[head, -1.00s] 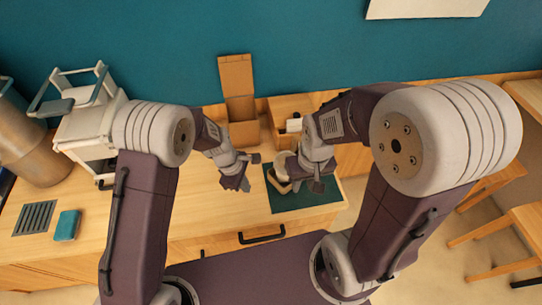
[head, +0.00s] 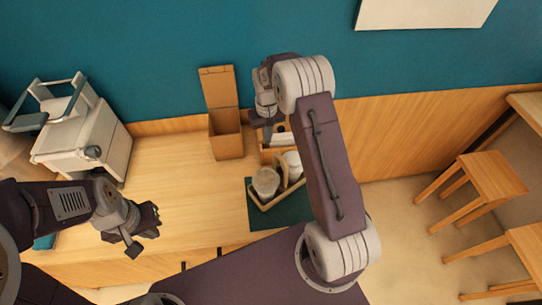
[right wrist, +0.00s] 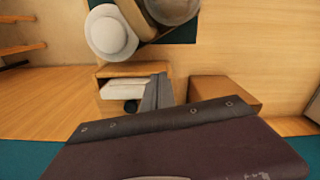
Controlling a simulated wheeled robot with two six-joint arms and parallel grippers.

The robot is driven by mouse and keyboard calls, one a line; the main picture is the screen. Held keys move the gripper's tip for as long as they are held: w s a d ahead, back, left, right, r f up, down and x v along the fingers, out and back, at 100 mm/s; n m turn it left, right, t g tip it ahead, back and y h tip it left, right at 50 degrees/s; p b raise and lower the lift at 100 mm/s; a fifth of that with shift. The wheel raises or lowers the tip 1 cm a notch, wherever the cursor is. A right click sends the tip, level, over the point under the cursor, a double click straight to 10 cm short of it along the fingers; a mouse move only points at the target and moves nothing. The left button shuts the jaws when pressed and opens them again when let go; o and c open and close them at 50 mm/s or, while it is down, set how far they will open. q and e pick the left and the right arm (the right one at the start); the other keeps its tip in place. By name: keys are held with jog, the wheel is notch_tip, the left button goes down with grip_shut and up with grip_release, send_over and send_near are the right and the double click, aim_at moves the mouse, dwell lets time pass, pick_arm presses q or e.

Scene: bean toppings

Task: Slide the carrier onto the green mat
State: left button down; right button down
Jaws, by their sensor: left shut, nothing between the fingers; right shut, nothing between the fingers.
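The wooden carrier (head: 277,199) holds a greyish lidded jar (head: 265,181) and a white cup (head: 292,164), and rests upright on the green mat (head: 290,213). Its right side is partly hidden by my right arm. Whether its far end lies fully inside the mat cannot be told. My right gripper (head: 263,130) is shut and empty, behind the carrier and apart from it. In the right wrist view, the carrier (right wrist: 134,17) and mat (right wrist: 185,35) show at the top, away from the fingers. My left gripper (head: 145,228) is shut and empty over the counter's left front, well clear of the carrier.
A tall open brown box (head: 226,146) stands behind the mat to the left. A wooden bin (right wrist: 108,72) with white contents is near my right gripper. A white machine (head: 85,145) stands at far left. The middle of the counter is bare. Stools (head: 480,185) stand at right.

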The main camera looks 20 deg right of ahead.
notch_tip(320, 180, down, 7)
jog(key=shift+s+f+p, duration=0.1)
jog(key=shift+f+p, duration=0.05)
jog(key=shift+p, duration=0.9)
jog(key=s+p, duration=0.2)
jog(key=s, duration=0.2)
jog(key=shift+w+a+f, duration=0.1)
